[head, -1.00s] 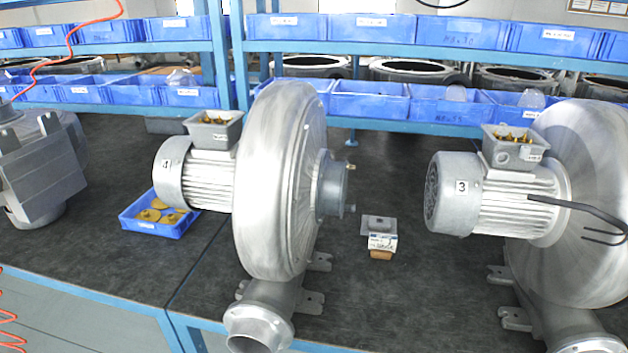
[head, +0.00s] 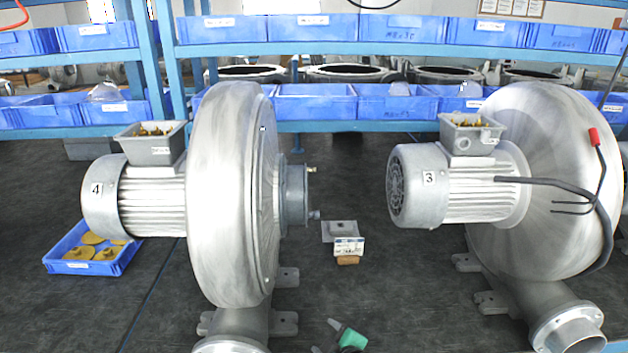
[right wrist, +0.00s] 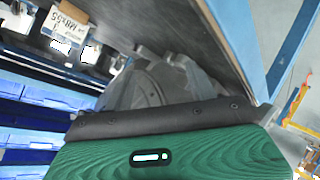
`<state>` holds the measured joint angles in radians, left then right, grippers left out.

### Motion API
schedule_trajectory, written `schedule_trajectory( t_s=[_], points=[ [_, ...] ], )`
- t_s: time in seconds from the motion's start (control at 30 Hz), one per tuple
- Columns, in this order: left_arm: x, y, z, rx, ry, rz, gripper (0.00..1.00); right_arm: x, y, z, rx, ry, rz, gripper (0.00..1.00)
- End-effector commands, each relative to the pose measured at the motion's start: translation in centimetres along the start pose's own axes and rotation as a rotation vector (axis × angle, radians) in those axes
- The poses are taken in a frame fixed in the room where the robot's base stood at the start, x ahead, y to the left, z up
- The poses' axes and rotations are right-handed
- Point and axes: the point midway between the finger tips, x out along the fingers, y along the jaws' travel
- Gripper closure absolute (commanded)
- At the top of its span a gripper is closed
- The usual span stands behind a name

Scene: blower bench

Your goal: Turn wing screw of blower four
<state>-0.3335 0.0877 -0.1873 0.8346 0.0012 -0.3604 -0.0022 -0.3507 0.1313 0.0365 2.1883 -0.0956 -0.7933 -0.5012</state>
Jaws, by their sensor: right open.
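Blower four (head: 232,190), a silver blower with a "4" plate on its motor, stands at the left of the head view. Its hub (head: 293,196) faces right. A small brass-tipped fitting (head: 311,170) sticks out near the hub's top and a small grey stub (head: 314,214) lower down; I cannot tell which is the wing screw. My right gripper (head: 335,337), with pale tips and green and dark parts, is at the bottom edge, open, below and apart from the hub. In the right wrist view, green and black parts fill the foreground. My left gripper is out of view.
Blower three (head: 545,180) stands at the right, with black cables looping beside it. A small labelled box (head: 348,246) sits between the blowers. A blue tray (head: 92,262) of yellow parts is at left. Blue bins (head: 398,101) line the rear shelves.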

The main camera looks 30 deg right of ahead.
Motion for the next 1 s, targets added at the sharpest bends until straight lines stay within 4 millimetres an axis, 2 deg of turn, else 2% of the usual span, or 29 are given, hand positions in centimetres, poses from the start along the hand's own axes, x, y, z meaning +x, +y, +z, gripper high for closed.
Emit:
schedule_trajectory(
  t_s=[0.17, 0.33, 0.47, 0.6, 0.8, 1.0],
  points=[
    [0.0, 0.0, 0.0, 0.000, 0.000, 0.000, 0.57, 2.6, 4.2, -1.8, -0.141, 0.122, 0.153, 0.43],
    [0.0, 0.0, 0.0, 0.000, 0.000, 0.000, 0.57, 4.8, 10.0, -4.3, -0.359, 0.263, 0.395, 0.43],
    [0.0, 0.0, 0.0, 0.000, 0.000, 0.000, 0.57, 5.4, 14.1, -6.1, -0.531, 0.347, 0.600, 0.43],
    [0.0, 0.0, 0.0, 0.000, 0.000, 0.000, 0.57, 5.2, 18.1, -7.8, -0.711, 0.410, 0.834, 0.43],
    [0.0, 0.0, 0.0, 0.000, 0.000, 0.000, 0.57, 3.9, 21.8, -9.4, -0.920, 0.447, 1.142, 0.43],
    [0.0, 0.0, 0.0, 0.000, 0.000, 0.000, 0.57, 2.9, 23.2, -10.0, -1.019, 0.450, 1.310, 0.43]
  ],
)
